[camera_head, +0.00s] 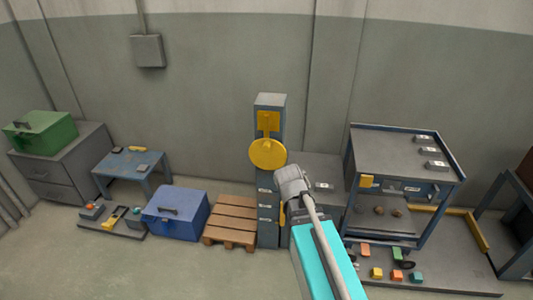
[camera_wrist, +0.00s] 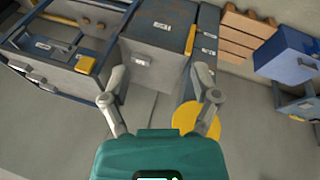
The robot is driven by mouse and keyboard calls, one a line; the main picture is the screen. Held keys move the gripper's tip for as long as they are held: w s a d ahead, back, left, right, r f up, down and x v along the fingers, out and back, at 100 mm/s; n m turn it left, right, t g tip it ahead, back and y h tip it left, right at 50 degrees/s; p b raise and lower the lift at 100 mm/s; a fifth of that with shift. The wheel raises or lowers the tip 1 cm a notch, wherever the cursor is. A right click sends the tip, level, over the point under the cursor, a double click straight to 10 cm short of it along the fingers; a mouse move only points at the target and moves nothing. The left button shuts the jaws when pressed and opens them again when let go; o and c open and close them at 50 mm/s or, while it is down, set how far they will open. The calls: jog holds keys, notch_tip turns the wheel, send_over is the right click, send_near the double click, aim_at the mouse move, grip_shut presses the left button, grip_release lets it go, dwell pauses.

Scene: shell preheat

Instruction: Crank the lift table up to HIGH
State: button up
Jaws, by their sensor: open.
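A blue-grey post (camera_head: 268,104) stands by the back wall. A round yellow wheel (camera_head: 267,153) is on its front, below a yellow plate (camera_head: 268,122). Labels down the post are too small to read. A grey block (camera_head: 318,165) right of the post may be the lift table; it also shows in the wrist view (camera_wrist: 160,22). My gripper (camera_wrist: 160,98) is open, with nothing between its fingers. In the wrist view, the yellow wheel (camera_wrist: 207,124) lies partly behind the right finger; I see no clear contact. In the head view, my arm hides the fingers.
A blue wheeled cart (camera_head: 400,160) stands to the right, with small coloured blocks on a low grey platform (camera_head: 440,278) below. A wooden pallet (camera_head: 232,220) and blue chest (camera_head: 176,212) stand left of the post. Floor in front of them is clear.

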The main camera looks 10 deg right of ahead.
jog(key=w+d+f+t+h+b, duration=0.2)
jog(key=w+t+h+b, duration=0.15)
jog(key=w, duration=0.45)
jog(key=n+t+y+b, duration=0.1)
jog(key=n+t+b, duration=0.5)
jog(key=t+b, duration=0.6)
send_near(266, 148)
jog(key=s+b, duration=0.1)
jog(key=s, duration=0.1)
jog(key=shift+w+a+r+g, duration=0.15)
jog(key=shift+a+r+g, duration=0.2)
jog(key=shift+g, duration=0.1)
jog(key=shift+w, duration=0.1)
jog(key=x, duration=1.3)
jog(key=shift+w+d+f, duration=0.1)
jog(key=shift+w, duration=0.2)
grip_shut()
